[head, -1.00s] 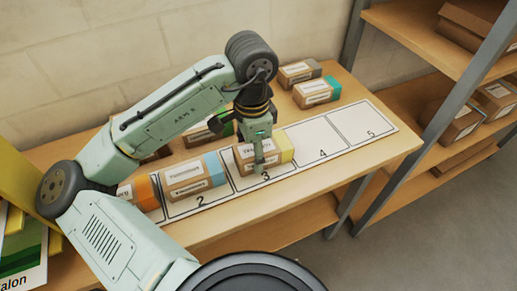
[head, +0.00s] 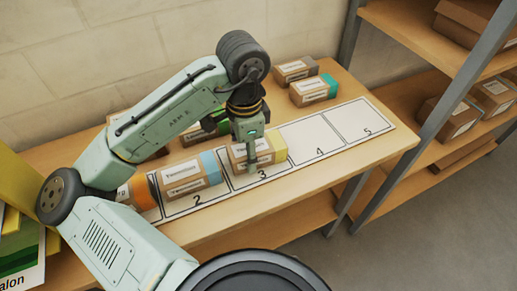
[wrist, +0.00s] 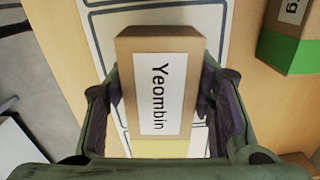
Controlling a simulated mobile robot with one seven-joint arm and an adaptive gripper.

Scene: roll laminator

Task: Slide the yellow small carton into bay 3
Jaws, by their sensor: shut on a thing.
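The yellow small carton (head: 277,151), brown with a yellow end and white labels, is over bay 3 (head: 261,179) of the white numbered strip in the head view. It also shows in the wrist view (wrist: 133,75), with a label reading "Yeombin". My gripper (head: 254,160) is shut on the carton, one finger showing on its near side. In the wrist view the fingers (wrist: 165,120) stand on both sides of it. The carton lies close to the strip; whether its underside touches the strip cannot be told.
A blue-ended carton (head: 190,175) stands in bay 2, directly left, and an orange-ended carton (head: 140,192) left of that. Bays 4 (head: 322,142) and 5 (head: 362,120) are empty. A green-ended carton (wrist: 290,40), a teal-ended carton (head: 313,90) and a grey-ended carton (head: 295,70) stand behind the strip.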

